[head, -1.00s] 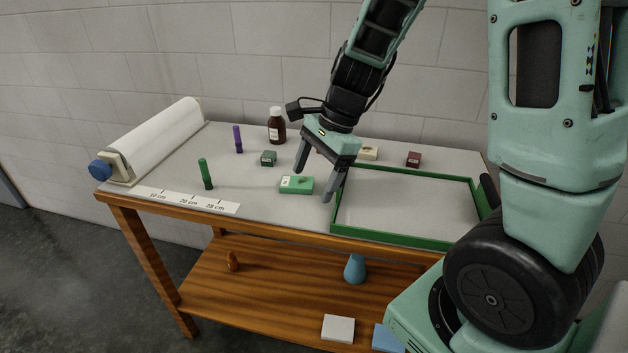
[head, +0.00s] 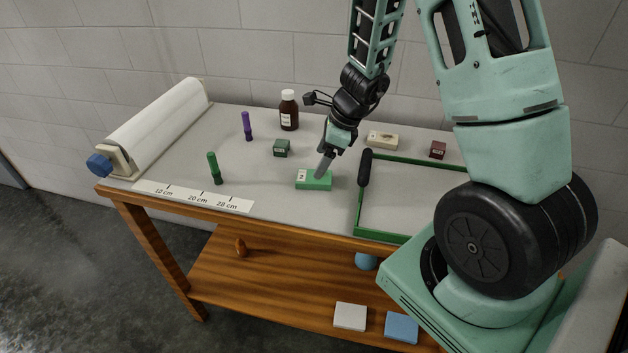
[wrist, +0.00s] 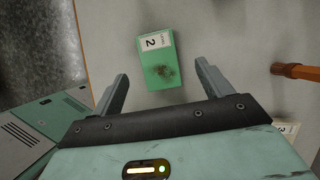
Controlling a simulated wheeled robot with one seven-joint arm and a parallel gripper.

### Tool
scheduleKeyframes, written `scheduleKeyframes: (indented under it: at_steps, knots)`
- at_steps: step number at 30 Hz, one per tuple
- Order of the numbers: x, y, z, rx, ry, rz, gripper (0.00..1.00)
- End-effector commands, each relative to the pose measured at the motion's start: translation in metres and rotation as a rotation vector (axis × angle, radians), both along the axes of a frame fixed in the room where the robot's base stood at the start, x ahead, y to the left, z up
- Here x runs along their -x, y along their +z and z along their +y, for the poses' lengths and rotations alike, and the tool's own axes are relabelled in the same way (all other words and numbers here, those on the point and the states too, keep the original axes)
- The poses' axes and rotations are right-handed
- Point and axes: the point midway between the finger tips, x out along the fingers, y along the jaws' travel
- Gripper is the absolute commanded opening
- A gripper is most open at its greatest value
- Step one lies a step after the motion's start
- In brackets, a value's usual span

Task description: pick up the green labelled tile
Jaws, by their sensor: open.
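The green labelled tile (head: 314,181) lies flat on the grey table top, left of the green-rimmed tray. In the wrist view my gripper (wrist: 162,72) is open, with a gap on each side of the tile. I cannot tell the exact height.
A green block (head: 281,148), brown bottle (head: 289,110), cream tile (head: 383,140) and maroon block (head: 438,150) stand behind. A green marker (head: 215,168) and scale strip (head: 195,196) are left. An orange-brown bar (wrist: 297,71) shows at right.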

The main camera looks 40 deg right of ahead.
Motion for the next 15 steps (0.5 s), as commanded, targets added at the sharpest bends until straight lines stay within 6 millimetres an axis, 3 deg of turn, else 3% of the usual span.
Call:
scheduleKeyframes:
  at_steps: [15]
  knots:
    - [-0.008, -0.051, 0.012, 0.0, 0.001, 0.0, 0.78]
